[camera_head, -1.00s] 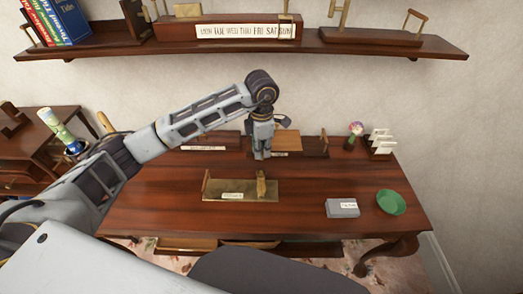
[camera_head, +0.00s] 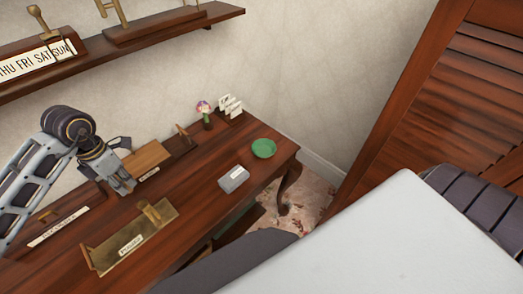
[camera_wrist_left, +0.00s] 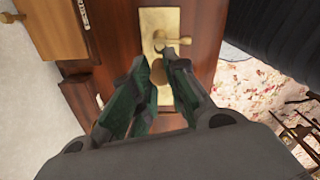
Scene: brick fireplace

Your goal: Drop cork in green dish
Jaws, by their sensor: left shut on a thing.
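The green dish (camera_head: 263,149) sits on the right end of the wooden desk (camera_head: 205,158). My left gripper (camera_head: 123,188) is above the desk, to the left of the dish and well apart from it. It also shows in the left wrist view (camera_wrist_left: 158,70), pointing down, with its dark green finger pads close together. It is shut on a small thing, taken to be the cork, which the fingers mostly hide. My right gripper is not in view.
A grey box (camera_head: 233,179) lies between my left gripper and the dish. A small flower vase (camera_head: 207,120) and a white card rack (camera_head: 230,107) stand behind the dish. A shelf (camera_head: 180,30) hangs above.

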